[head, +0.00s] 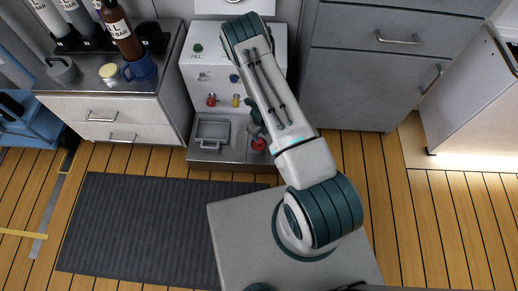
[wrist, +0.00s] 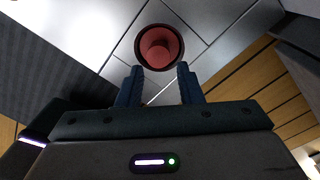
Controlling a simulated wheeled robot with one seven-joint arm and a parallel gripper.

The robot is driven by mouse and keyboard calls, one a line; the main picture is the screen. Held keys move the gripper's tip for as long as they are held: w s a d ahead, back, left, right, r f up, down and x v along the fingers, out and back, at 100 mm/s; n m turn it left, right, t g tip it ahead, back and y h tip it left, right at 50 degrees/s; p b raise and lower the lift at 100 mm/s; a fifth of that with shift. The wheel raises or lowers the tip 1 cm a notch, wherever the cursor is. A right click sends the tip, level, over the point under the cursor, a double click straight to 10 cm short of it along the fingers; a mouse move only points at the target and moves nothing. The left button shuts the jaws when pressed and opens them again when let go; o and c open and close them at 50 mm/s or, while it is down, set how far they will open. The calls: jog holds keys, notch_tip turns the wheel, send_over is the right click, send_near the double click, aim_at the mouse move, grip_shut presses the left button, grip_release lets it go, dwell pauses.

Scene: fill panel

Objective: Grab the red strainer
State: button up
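The red strainer (wrist: 159,48) shows in the wrist view as a round cup with a dark rim and a red inside. It sits on a grey metal surface, just beyond my fingertips. In the head view a small red piece of it (head: 259,145) shows at the right of the panel's lower ledge, partly hidden by my arm. My gripper (wrist: 161,75) is open, with its two blue fingers apart and nothing between them. The strainer lies ahead of the gap, roughly centred on it. In the head view my gripper is mostly hidden behind my arm.
The white fill panel (head: 208,60) carries red, yellow and green knobs. A square grey recess (head: 212,130) is at the ledge's left. A counter (head: 90,88) with bottles and a blue mug (head: 140,69) stands left. Grey cabinets (head: 352,88) stand right. A dark mat (head: 150,225) lies on the floor.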

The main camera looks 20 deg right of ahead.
aim_at(259, 142)
jog(key=shift+s+a+f+b, duration=0.1)
jog(key=shift+f+b, duration=0.65)
jog(key=shift+f, duration=0.85)
jog(key=shift+s+f+b, duration=0.1)
jog(key=shift+f+b, duration=0.6)
jog(key=shift+f, duration=0.85)
jog(key=shift+r, duration=0.1)
grip_shut()
